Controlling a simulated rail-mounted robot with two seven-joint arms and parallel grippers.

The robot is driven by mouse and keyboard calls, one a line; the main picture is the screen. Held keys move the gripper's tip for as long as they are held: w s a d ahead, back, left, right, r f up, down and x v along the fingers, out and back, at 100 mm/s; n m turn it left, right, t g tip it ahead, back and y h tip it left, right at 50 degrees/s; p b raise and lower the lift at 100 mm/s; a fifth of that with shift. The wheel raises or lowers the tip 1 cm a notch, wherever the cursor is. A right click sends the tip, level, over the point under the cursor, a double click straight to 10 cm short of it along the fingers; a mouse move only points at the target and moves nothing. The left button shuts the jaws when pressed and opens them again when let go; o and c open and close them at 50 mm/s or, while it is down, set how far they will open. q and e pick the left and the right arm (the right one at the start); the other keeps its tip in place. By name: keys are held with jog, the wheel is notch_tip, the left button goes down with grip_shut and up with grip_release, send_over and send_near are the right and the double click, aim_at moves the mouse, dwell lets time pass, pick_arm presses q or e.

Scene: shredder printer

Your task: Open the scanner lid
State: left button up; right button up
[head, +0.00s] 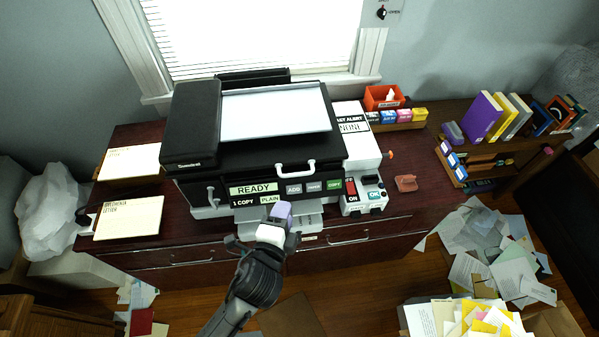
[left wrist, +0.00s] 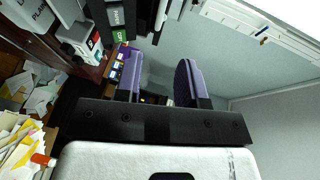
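The black printer-scanner (head: 250,155) stands on the dark red cabinet below the window. A pale flat panel (head: 275,110) lies level on its top, beside a raised black block on the left. A white bar handle (head: 297,168) sits at the front of the top section, above the READY display (head: 254,189). I cannot tell for certain where the lid's edge runs. My left gripper (head: 282,211) is in front of the printer, below the button row and apart from the handle. In the left wrist view its purple fingers (left wrist: 160,78) are spread with nothing between them. My right gripper is out of view.
Folders (head: 129,218) lie left of the printer. A switch box (head: 365,195), a white box (head: 355,136) and a red stapler-like item (head: 406,183) stand right. Books (head: 482,117) stand farther right. Papers (head: 485,245) litter the floor. The space before the cabinet is mostly open.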

aim_at(297, 174)
pick_arm(q)
jog(key=b+x, duration=0.1)
jog(key=x, duration=1.3)
jog(key=shift+a, duration=0.15)
jog(key=shift+s, duration=0.1)
jog(key=shift+c, duration=0.4)
grip_shut()
